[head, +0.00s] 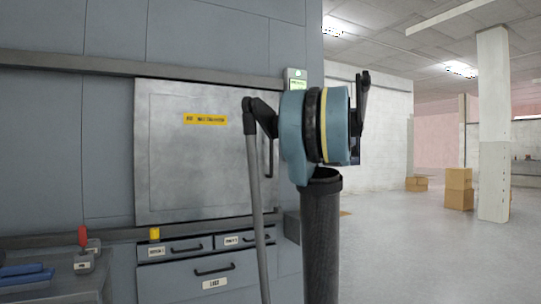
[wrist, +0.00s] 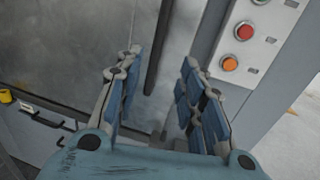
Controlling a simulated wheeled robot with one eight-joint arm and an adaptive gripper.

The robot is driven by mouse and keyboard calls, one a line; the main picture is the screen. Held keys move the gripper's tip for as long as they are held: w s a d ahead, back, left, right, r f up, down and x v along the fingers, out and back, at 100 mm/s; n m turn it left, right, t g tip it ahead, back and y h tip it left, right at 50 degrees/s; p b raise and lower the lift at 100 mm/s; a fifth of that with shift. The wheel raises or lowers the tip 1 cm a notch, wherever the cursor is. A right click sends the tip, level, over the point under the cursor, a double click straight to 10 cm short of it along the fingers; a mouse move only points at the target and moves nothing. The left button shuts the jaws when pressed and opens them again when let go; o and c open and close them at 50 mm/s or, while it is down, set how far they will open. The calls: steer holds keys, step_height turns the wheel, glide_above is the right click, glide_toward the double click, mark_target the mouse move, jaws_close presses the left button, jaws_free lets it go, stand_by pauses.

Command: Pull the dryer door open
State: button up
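The dryer door (head: 190,165) is a large grey metal panel with a yellow label, set in a blue-grey machine. It looks shut. Its dark vertical bar handle (head: 269,158) is near the door's right edge, partly hidden by my arm. In the wrist view the door surface (wrist: 65,40) fills the upper left, and the handle (wrist: 160,40) runs down between the fingers in the picture. My gripper (wrist: 160,65) is open, with blue-padded fingers on either side of the handle. I see no finger touching it, and cannot tell the depth gap. The fingers cannot be made out in the head view.
A control panel with a red button (wrist: 243,31) and an orange button (wrist: 230,63) is right of the handle. Drawers (head: 212,268) with dark handles sit below the door. A bench with a red-handled lever (head: 83,237) is at lower left. Open floor (head: 400,250) lies right.

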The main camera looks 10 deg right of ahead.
mark_target(272, 151)
steer(key=x, duration=1.6)
steer(key=shift+a+f, duration=0.1)
steer(key=shift+a, duration=0.1)
steer(key=shift+c, duration=0.2)
jaws_close()
